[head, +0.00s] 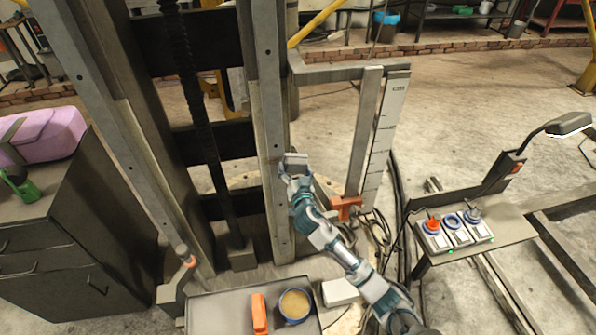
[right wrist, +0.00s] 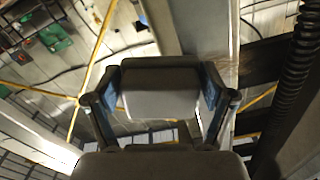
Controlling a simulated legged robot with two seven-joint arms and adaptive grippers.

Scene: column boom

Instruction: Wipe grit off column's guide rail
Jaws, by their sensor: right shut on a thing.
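The column has a long pale metal guide rail (head: 266,120) on its right side and another rail (head: 105,120) on its left. My right gripper (head: 294,172) is beside the lower half of the right rail, its fingers shut on a pale grey block (head: 295,160). The block also shows in the right wrist view (right wrist: 160,98), gripped between both fingers, with the rail (right wrist: 232,60) to its right. I cannot tell whether the block touches the rail. I cannot make out grit on the rail. My left gripper is not in view.
A dark threaded screw (head: 200,110) stands between the rails. A grey tray (head: 225,310) in front holds an orange item (head: 259,313) and a tin (head: 295,305). A cm scale (head: 380,140) with an orange clamp (head: 346,206) stands right. A control box (head: 455,232) is farther right.

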